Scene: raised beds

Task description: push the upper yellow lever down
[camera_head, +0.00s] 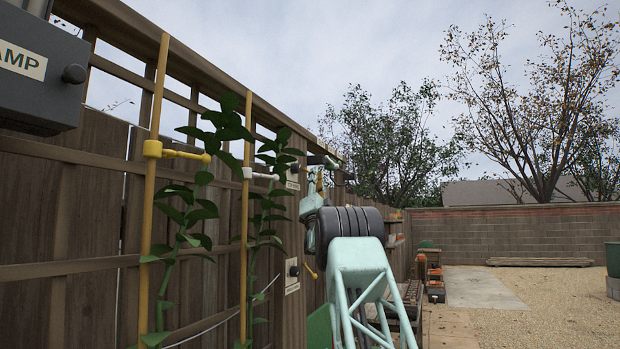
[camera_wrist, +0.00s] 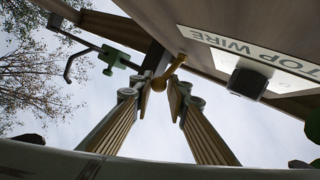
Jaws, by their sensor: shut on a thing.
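The upper yellow lever (camera_wrist: 173,73) shows in the wrist view beside a panel marked "TOP WIRE" (camera_wrist: 250,52). Its rounded end sits between the fingertips of my gripper (camera_wrist: 160,88), which is shut on it. The lever is slanted in that view. In the head view my gripper (camera_head: 317,180) is up at the fence by the upper label plate (camera_head: 293,178), and I cannot make out the upper lever there. A lower yellow lever (camera_head: 310,270) shows below my wrist, next to a lower plate (camera_head: 292,275).
A dark knob (camera_wrist: 247,80) sticks out from the panel near my right finger. A green fitting with a grey hook (camera_wrist: 113,58) is at the upper left of the wrist view. In the head view, leafy vines on yellow canes (camera_head: 247,220) stand left of my arm.

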